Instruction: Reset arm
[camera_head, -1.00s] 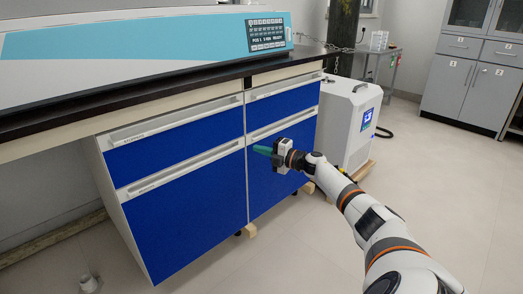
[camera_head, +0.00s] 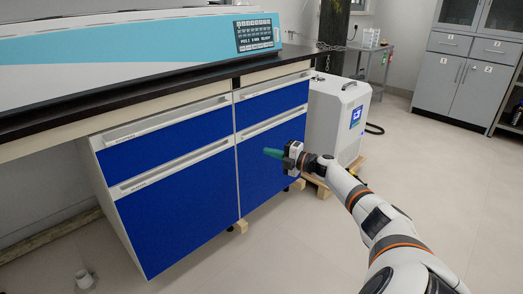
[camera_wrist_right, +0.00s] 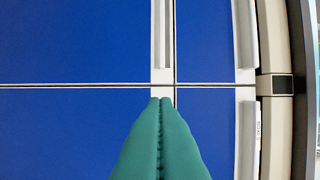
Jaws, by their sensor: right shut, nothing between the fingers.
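My right arm comes in from the lower right of the head view. Its gripper (camera_head: 272,153) has green fingers and is in front of the blue cabinet fronts, pointing left. In the right wrist view the green fingers (camera_wrist_right: 160,101) are pressed together with nothing between them. Behind them are blue panels (camera_wrist_right: 80,40) and white handle strips. My left gripper is not in the head view.
A blue-fronted cabinet (camera_head: 190,205) stands under a dark bench top (camera_head: 150,92). A long white and teal machine (camera_head: 120,55) is on the bench. A white wheeled-looking unit (camera_head: 335,115) stands right of the cabinet on a wooden base. Grey cabinets (camera_head: 462,75) are at the back right. Floor at right is open.

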